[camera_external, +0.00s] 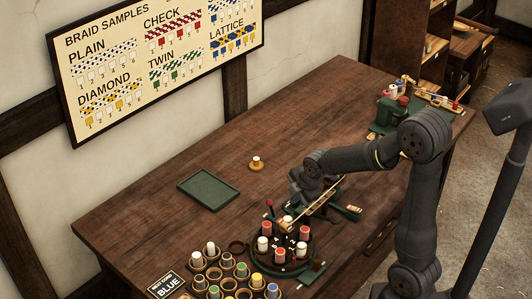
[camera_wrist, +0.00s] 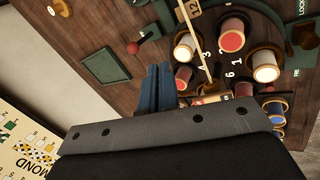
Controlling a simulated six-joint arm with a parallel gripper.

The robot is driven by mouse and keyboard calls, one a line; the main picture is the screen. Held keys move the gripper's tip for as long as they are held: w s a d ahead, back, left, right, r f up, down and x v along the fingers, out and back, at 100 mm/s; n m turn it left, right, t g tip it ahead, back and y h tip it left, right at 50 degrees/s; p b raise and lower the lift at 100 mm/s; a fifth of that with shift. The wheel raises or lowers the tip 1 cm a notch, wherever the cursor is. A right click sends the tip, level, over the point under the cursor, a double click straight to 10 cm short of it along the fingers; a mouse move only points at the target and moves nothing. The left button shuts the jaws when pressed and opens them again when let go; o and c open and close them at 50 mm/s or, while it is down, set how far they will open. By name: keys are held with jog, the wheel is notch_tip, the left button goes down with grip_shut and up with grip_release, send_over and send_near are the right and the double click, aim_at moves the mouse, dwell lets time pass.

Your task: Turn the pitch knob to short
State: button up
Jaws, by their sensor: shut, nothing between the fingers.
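My gripper (camera_wrist: 158,75) is shut and empty; its two dark blue fingers stand together in the wrist view. In the external view my gripper (camera_external: 298,190) is over the far side of the round green braiding machine (camera_external: 305,262), near its red-balled lever (camera_external: 269,203). That lever (camera_wrist: 133,47) lies left of the fingers in the wrist view, apart from them. A small green plate with a fitting (camera_external: 350,212) is at the machine's right, partly behind my arm. I cannot read any pitch label, so I cannot tell which part is the pitch knob or its setting.
Red and white bobbins (camera_wrist: 232,38) stand on the machine, with a brass bar (camera_external: 312,208) above. A lock plate (camera_wrist: 305,35) shows at right. A bobbin rack (camera_external: 228,284), green tray (camera_external: 208,190) and lone bobbin (camera_external: 257,164) are on the table. The table's back middle is clear.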

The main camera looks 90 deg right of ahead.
jog(key=o, duration=0.3)
jog(key=shift+d, duration=0.15)
jog(key=o, duration=0.4)
jog(key=d+m, duration=0.1)
jog(key=d, duration=0.1)
jog(key=d+r+m, duration=0.1)
jog(key=d, duration=0.1)
jog(key=d+m+g+y, duration=0.1)
jog(key=shift+d+r, duration=0.3)
jog(key=shift+d, duration=0.1)
jog(key=shift+o, duration=0.2)
jog(key=s+d+r+m+g+y, duration=0.25)
jog(key=d+m, duration=0.25)
jog(key=d, duration=0.3)
jog(key=shift+t, duration=0.35)
jog(key=f, duration=1.6)
jog(key=shift+w+a+f, duration=0.1)
jog(key=shift+w+f, duration=0.1)
jog(key=shift+f, duration=0.1)
jog(key=c, duration=0.7)
